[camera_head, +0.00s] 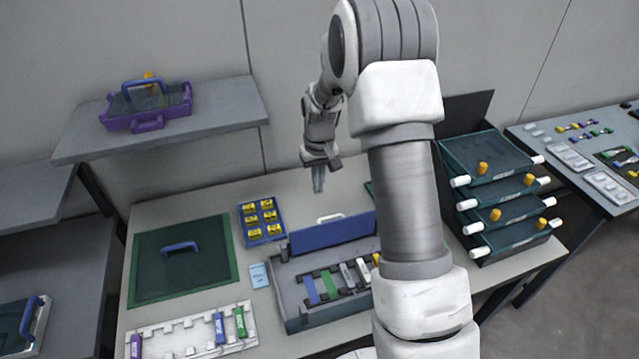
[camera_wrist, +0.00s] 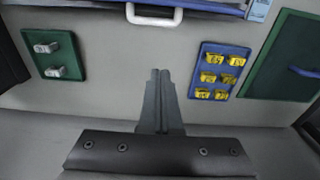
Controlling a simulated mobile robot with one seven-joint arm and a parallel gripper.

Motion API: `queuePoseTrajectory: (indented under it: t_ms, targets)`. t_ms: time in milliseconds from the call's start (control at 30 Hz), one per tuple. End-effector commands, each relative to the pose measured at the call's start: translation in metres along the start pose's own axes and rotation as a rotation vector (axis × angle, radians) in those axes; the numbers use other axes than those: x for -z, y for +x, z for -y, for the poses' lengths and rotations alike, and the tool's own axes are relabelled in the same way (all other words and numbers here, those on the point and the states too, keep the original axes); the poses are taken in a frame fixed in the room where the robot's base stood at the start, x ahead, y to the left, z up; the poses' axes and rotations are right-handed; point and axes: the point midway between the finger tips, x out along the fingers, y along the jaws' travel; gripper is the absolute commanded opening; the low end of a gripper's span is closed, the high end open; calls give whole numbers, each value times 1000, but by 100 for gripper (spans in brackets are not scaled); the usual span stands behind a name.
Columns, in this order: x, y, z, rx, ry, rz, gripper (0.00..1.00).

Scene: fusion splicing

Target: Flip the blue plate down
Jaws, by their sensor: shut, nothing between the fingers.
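The blue plate (camera_head: 331,231) stands upright along the back edge of a grey box (camera_head: 297,312) on the table. A white handle (camera_head: 330,218) sticks out at the plate's back side. In the wrist view the handle (camera_wrist: 154,20) shows at the top middle, with a thin blue edge of the plate (camera_wrist: 205,9) beside it. My gripper (camera_head: 318,190) is shut and empty, above the table behind the plate and apart from it. In the wrist view my gripper's fingertips (camera_wrist: 161,73) point towards the handle, with a gap between. My arm hides the box's right part.
The box holds several coloured strips. A blue tray with yellow pieces (camera_head: 247,235) and a green panel with a blue handle (camera_head: 150,268) lie left of the box. Stacked dark trays (camera_head: 495,190) stand right. In the wrist view, a green plate (camera_wrist: 53,72) holds two white pieces.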

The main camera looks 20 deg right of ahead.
Motion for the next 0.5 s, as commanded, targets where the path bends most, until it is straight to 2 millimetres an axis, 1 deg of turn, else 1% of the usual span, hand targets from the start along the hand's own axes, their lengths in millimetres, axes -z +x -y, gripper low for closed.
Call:
queuePoseTrajectory:
  t_ms: [33,300,367,500]
  targets:
    - [-1,13,0,0,0,5,0]
    - [-2,71,0,0,0,5,0]
    - [-9,62,0,0,0,0,0]
    - [-25,57,0,0,1,1,0]
